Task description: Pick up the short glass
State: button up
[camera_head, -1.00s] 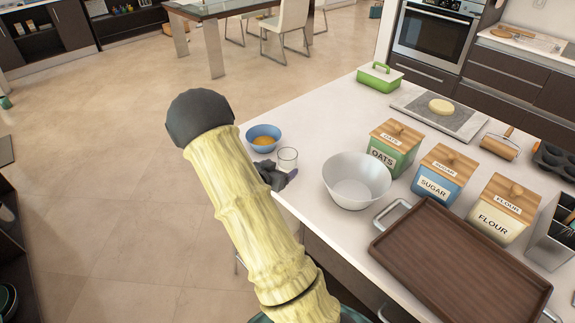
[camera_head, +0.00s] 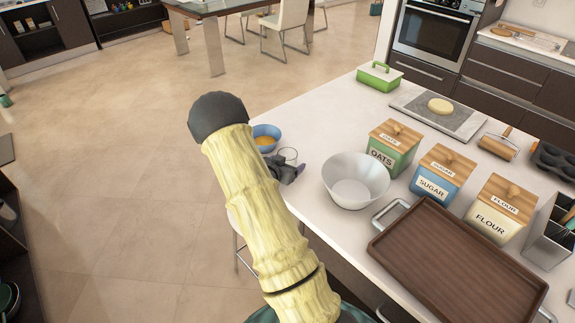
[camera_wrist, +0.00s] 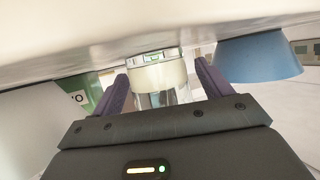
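The short glass (camera_head: 289,154) stands on the white counter near its left edge, just right of the blue bowl. My gripper (camera_head: 288,170) is at the glass on its near side and hides its lower part. In the wrist view, which looks upside down, the clear glass (camera_wrist: 160,82) shows between the two purple fingers of my gripper (camera_wrist: 161,80). The fingers are spread, with a narrow gap on each side of the glass. I cannot tell how far the fingers reach along it.
The blue bowl (camera_head: 265,137) with orange contents stands close to the glass; it also shows in the wrist view (camera_wrist: 258,58).

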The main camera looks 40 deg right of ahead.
jog(key=c, duration=1.2)
jog(key=shift+r, duration=0.2)
notch_tip(320, 180, up, 10)
jog(key=shift+f, duration=0.15)
